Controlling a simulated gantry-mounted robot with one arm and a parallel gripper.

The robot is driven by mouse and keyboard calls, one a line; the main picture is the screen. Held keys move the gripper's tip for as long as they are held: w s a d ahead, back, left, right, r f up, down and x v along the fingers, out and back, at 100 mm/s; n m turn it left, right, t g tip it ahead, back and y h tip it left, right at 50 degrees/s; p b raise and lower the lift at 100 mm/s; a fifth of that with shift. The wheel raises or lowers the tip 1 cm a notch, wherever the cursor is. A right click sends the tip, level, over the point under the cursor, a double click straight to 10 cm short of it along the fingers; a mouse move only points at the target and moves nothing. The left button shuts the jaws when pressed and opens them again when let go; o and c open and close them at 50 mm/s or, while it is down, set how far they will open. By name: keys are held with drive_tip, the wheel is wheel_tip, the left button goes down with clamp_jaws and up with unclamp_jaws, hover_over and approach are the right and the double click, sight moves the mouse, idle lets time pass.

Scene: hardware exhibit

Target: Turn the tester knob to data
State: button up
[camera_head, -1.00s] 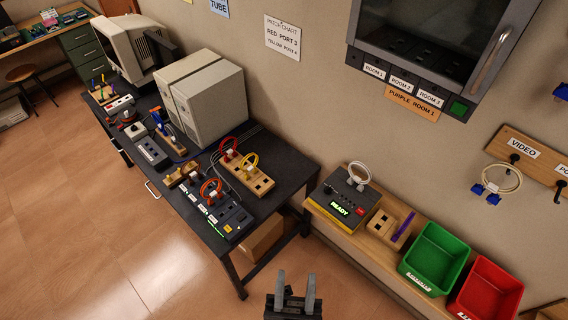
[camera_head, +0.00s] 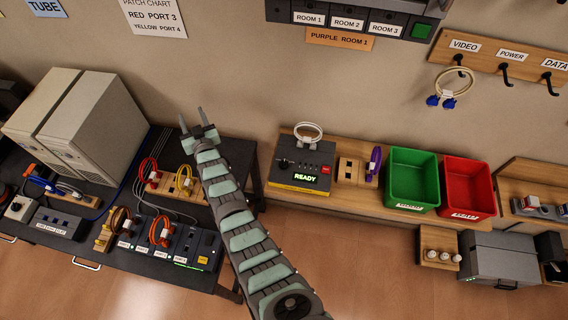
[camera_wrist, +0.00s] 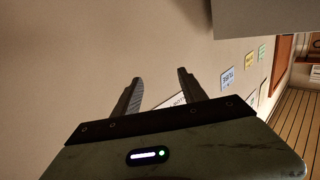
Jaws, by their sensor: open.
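The tester (camera_head: 302,172) is a dark box with a yellow front edge, a green READY display and a red button, on the wooden wall bench. A dark knob (camera_head: 284,163) shows at the left of its top face; its setting is too small to read. A white looped cable stands at its back. My gripper (camera_head: 192,121) is left of the tester, raised in front of the wall above the black table. It is open and empty. In the wrist view my gripper (camera_wrist: 160,78) has its two fingers apart, facing the wall. The tester is not in that view.
A wooden block with a purple cable (camera_head: 374,165), a green bin (camera_head: 413,205) and a red bin (camera_head: 467,213) stand right of the tester. The black table (camera_head: 140,202) holds several cables and boxes. A hook rail (camera_head: 500,58) and cabinet hang above.

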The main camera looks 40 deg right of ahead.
drive_tip(key=w+d+f+g+y+b, duration=0.2)
drive_tip(key=d+f+g, duration=0.3)
drive_tip(key=d+f, duration=0.15)
drive_tip(key=g+y+b, duration=0.3)
drive_tip(key=g+b, duration=0.1)
drive_tip(key=g, duration=0.8)
approach(284, 162)
drive_tip(key=shift+n, duration=0.4)
wheel_tip(284, 162, down, 7)
drive_tip(key=shift+s+f+p, duration=0.1)
drive_tip(key=shift+s+p, duration=0.05)
drive_tip(key=shift+p, duration=0.5)
drive_tip(key=shift+f, duration=1)
drive_tip(key=shift+c, duration=0.4)
clamp_jaws()
